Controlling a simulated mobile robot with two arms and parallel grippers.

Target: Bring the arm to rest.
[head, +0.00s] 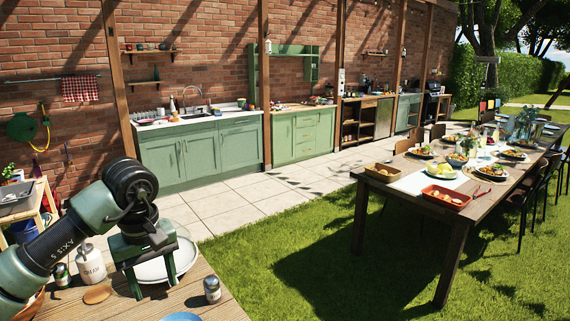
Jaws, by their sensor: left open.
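My left arm comes in from the left edge of the head view, bent at the wrist. Its left gripper (154,284) points down over a white plate (183,262) on the near wooden table (225,304). The two fingers stand apart, one on each side, and I see nothing held between them. Whether the fingertips touch the plate I cannot tell. The gripper hides part of the plate. My right gripper is not in the picture.
Near the gripper stand a white jar (91,264), a shaker (212,289) and another shaker (62,275). A blue plate (181,317) shows at the bottom edge. A long laid dining table (467,207) stands at right. Grass (310,262) lies open between the tables.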

